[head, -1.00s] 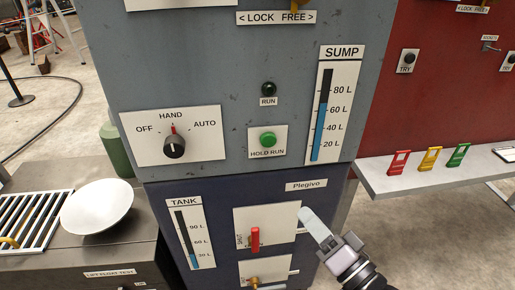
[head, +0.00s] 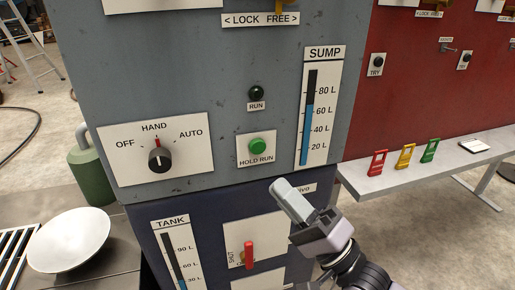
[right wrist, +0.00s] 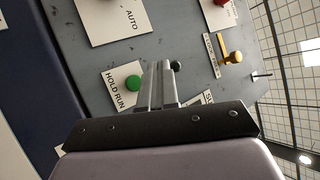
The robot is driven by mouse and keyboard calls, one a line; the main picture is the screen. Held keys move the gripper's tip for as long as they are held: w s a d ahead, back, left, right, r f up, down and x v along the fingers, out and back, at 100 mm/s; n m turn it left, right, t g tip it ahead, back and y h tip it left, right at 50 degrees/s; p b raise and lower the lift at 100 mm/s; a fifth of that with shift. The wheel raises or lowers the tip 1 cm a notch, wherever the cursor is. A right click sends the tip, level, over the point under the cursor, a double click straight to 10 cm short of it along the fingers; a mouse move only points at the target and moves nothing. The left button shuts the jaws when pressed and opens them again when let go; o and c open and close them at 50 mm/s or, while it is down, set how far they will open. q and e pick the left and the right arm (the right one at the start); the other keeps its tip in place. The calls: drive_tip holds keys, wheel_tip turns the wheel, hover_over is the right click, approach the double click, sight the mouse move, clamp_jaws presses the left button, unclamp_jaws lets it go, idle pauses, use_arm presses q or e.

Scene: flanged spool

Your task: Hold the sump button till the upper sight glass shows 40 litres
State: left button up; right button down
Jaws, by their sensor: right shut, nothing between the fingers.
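The green HOLD RUN button (head: 258,146) sits on a white plate on the grey panel; it also shows in the right wrist view (right wrist: 133,83). The upper sight glass, labelled SUMP (head: 308,118), has its blue column a little above the 60 L mark. My right gripper (head: 283,187) is shut and empty, below and right of the button and apart from it in the head view. In the right wrist view its fingertips (right wrist: 160,66) point toward the panel beside the button. My left gripper is not in view.
The RUN lamp (head: 256,93) is dark. The selector knob (head: 159,159) points to HAND. Below are the TANK sight glass (head: 173,254) and a red valve handle (head: 249,254). A grey shelf (head: 400,183) with coloured tags stands at right.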

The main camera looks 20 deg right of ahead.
drive_tip(key=b, duration=0.3)
approach(258, 146)
drive_tip(key=w+a+r, duration=0.1)
drive_tip(key=a+r, duration=0.3)
drive_tip(key=shift+w, duration=0.7)
drive_tip(key=shift+w, duration=0.15)
idle(1.1)
drive_tip(key=shift+w, duration=0.25)
drive_tip(key=shift+w+a+b, duration=0.1)
drive_tip(key=shift+w+b, duration=0.25)
drive_tip(key=shift+w, duration=0.1)
idle(0.7)
idle(0.8)
